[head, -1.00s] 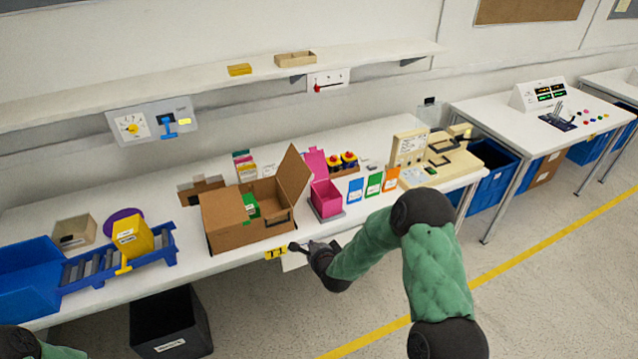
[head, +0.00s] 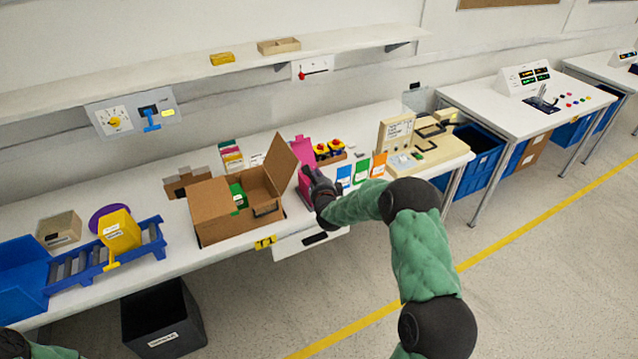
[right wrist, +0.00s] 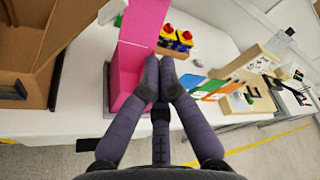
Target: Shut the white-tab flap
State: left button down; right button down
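A pink box (right wrist: 128,88) with its pink lid flap (right wrist: 143,22) standing open is in the right wrist view. In the head view the raised pink flap (head: 300,148) shows behind my right gripper (head: 312,172), which hides much of the box. The right gripper (right wrist: 160,60) has its fingertips together at the right side of the pink box, with nothing visible between them. I cannot tell whether it touches the box. I cannot make out a white tab on any flap. A cardboard box (head: 225,215) has a raised brown flap (head: 282,162) at its right. My left gripper is out of view.
Red-and-yellow parts (head: 328,148) stand behind the pink box. Blue, green and orange cards (head: 362,170) are to its right, before a beige fixture (head: 430,150). A white panel (head: 325,238) sits below the table's front edge. The left table holds a blue roller track (head: 95,260).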

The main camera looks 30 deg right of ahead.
jog(key=a, duration=0.1)
jog(key=w+a+r, duration=0.1)
jog(key=w, duration=0.1)
jog(key=shift+a+r, duration=0.3)
jog(key=shift+a, duration=0.1)
jog(key=shift+a, duration=0.1)
